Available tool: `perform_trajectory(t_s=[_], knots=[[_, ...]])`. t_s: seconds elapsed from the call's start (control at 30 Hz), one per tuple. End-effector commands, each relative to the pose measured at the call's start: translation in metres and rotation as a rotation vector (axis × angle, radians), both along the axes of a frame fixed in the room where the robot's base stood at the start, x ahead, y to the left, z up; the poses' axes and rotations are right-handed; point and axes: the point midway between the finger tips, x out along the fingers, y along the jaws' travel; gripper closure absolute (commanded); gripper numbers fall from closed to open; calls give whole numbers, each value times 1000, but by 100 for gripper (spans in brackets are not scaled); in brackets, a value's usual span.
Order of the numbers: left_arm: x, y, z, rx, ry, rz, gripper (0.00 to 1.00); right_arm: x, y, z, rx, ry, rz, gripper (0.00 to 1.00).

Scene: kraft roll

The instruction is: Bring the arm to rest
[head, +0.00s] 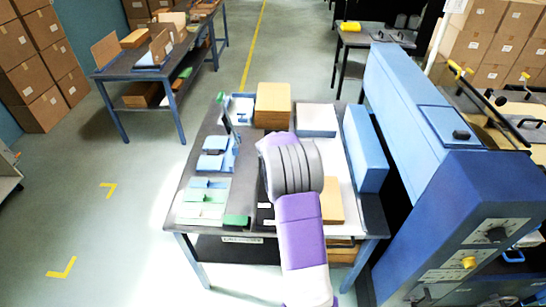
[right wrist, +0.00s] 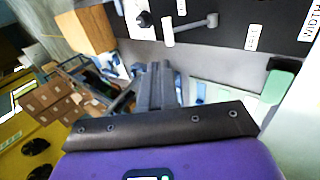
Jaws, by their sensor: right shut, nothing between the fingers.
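My purple, white and grey right arm reaches up from the bottom middle of the head view over the workbench (head: 211,127). Its grey ribbed joint hangs above the bench top and hides part of it. The right gripper cannot be made out in the head view. In the right wrist view, my right gripper (right wrist: 155,78) shows as grey fingers close together, with nothing between them. My left gripper is in neither view.
A cardboard-coloured stack (head: 273,104), a white-topped box (head: 316,120) and blue trays (head: 211,161) stand on the bench. A large blue machine (head: 425,135) is close on the right. Open floor lies left.

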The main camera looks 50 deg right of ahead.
Motion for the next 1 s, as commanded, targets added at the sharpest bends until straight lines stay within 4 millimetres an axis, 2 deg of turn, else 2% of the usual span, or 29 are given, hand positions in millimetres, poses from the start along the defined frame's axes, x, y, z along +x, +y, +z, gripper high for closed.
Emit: perform_trajectory(t_s=[0.2, 0.8, 0.9, 0.97, 1.0], knots=[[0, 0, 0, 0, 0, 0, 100, -5, 6, 12, 1, -1, 1, 100], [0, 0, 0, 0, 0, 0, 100, -5, 7, 11, 2, 0, 0, 100], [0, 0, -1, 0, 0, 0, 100, -4, 16, -1, 28, 0, -4, 100], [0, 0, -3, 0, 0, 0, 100, -2, 30, -18, 67, -4, -10, 100], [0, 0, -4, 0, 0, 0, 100, -1, 43, -33, 103, -7, -18, 100]])
